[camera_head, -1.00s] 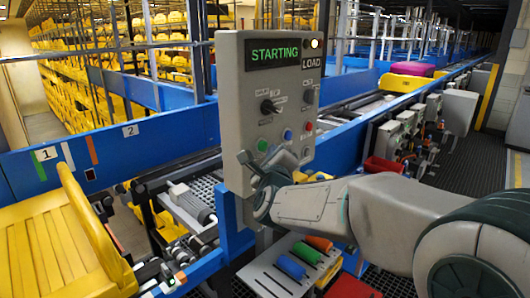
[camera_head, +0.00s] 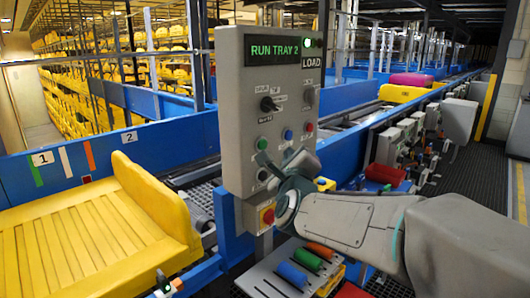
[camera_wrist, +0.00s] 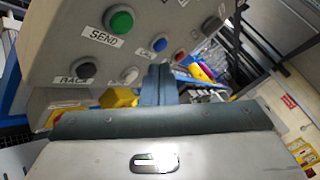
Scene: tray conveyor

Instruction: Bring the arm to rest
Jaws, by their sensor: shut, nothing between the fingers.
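My gripper (camera_head: 282,166) is in front of the lower part of a grey control panel (camera_head: 262,100), near its buttons. Its fingers also show in the wrist view (camera_wrist: 158,84), pressed together with nothing between them. My arm reaches in from the right side of the head view. The panel's screen (camera_head: 275,49) reads RUN TRAY 2 and a green lamp (camera_head: 308,43) is lit. A green SEND button (camera_wrist: 119,22) and a blue button (camera_wrist: 159,44) face the wrist camera. Whether the fingers touch the panel, I cannot tell.
A yellow slatted tray (camera_head: 75,235) fills the lower left, by the blue conveyor rail (camera_head: 110,160). A yellow tray with a pink item (camera_head: 410,80) is farther along the line. The aisle at right is open floor.

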